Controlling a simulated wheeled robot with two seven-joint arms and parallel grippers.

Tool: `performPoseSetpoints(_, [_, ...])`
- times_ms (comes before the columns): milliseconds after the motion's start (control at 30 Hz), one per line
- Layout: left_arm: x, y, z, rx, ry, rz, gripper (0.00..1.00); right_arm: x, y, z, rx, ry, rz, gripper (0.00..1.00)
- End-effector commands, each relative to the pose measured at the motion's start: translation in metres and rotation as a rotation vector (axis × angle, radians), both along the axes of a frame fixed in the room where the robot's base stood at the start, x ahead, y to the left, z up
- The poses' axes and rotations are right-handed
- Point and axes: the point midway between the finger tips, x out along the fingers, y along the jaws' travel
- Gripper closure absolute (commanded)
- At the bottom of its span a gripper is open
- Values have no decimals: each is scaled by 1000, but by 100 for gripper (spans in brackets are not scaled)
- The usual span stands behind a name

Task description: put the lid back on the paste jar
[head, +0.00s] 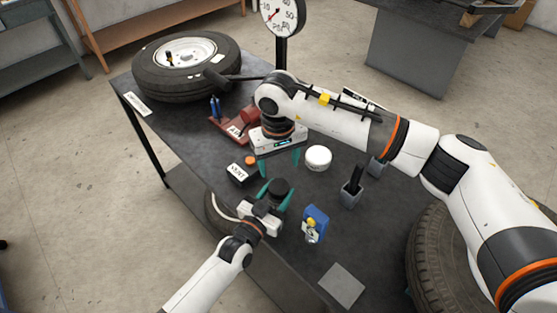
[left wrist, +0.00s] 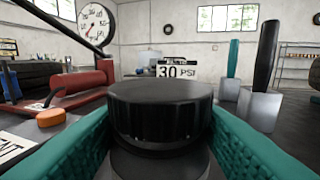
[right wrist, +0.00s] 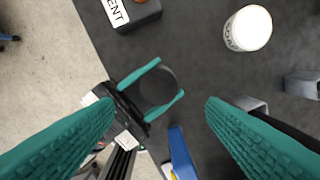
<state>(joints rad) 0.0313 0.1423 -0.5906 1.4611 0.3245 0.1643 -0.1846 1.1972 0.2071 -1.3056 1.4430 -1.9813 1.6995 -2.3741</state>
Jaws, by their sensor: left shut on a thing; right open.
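My left gripper (head: 276,194) is shut on a black, round, ridged lid-like piece (left wrist: 160,108), low over the front of the table. A dark grey shape shows beneath the piece; I cannot tell whether it is a separate part. The piece also shows from above in the right wrist view (right wrist: 158,85). A white round jar (head: 318,157) with dark lettering on its side (right wrist: 247,28) stands apart on the table, to the right. My right gripper (head: 280,162) is open and empty, pointing down above and just behind the left gripper.
A black box with an orange knob (head: 241,173) is left of the left gripper. A blue item (head: 314,224) stands right of it. Grey holders (head: 351,195) stand further right. A red tool (head: 238,125), wheel (head: 187,66) and gauge (head: 283,16) are behind. The front right tabletop is mostly clear.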

Motion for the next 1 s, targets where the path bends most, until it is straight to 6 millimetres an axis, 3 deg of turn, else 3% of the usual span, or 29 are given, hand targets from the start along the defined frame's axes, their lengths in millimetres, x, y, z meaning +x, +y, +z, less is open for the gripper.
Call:
performPoseSetpoints(267, [0,0,1,-1,-2,0,100,-1,1,-7,3,3,0,35])
performPoseSetpoints(700, [0,0,1,-1,-2,0,100,0,0,-68,3,4,-1,35])
performPoseSetpoints(1000, [0,0,1,-1,-2,0,100,1,0,-80,4,1,1,35])
